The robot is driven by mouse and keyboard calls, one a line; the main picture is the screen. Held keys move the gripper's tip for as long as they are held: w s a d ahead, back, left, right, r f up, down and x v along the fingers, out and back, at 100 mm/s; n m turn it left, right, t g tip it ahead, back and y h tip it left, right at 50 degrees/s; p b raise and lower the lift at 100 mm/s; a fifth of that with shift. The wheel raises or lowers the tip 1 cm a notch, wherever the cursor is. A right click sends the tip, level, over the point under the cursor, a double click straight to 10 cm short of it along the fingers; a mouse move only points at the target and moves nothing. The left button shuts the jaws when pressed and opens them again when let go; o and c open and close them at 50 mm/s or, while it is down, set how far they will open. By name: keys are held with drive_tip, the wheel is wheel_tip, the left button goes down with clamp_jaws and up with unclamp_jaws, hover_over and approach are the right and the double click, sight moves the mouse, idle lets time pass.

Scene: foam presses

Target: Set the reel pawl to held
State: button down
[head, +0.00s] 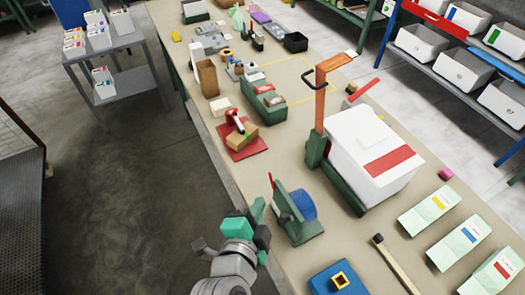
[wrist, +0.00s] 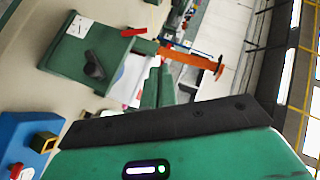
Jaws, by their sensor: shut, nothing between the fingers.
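The reel (head: 304,206) stands on the bench in the head view, a blue drum in a green bracket. Its green side plate (wrist: 82,50) faces the wrist view and bears a white label. A short black lever (wrist: 94,67), seemingly the pawl, sits tilted on this plate. A red bar (wrist: 133,32) sticks out at the plate's upper edge. Whether the pawl is held or free I cannot tell. My gripper (head: 258,206) is shut and empty, left of the reel near the bench edge and apart from the lever. The drum is hidden in the wrist view.
A foam press with an orange column (head: 320,100) and a white box (head: 365,150) stands behind the reel. Floor left of the bench is open.

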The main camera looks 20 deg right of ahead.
drive_tip(key=shift+s+d+f+m+g+h+p, duration=0.15)
drive_tip(key=shift+s+f+m+g+p, duration=0.15)
drive_tip(key=shift+s+f+m+p, duration=0.15)
drive_tip(key=shift+s+d+f+m+g+h+p, duration=0.15)
drive_tip(key=shift+s+f+m+g+p, duration=0.15)
drive_tip(key=shift+m, duration=0.25)
drive_tip(key=p, duration=0.1)
approach(272, 181)
drive_tip(key=w+d, duration=0.4)
drive_tip(key=d, duration=0.1)
drive_tip(key=shift+w+a+f, duration=0.25)
drive_tip(key=shift+w+f, duration=0.15)
drive_tip(key=shift+w, duration=0.15)
drive_tip(key=shift+w, duration=0.15)
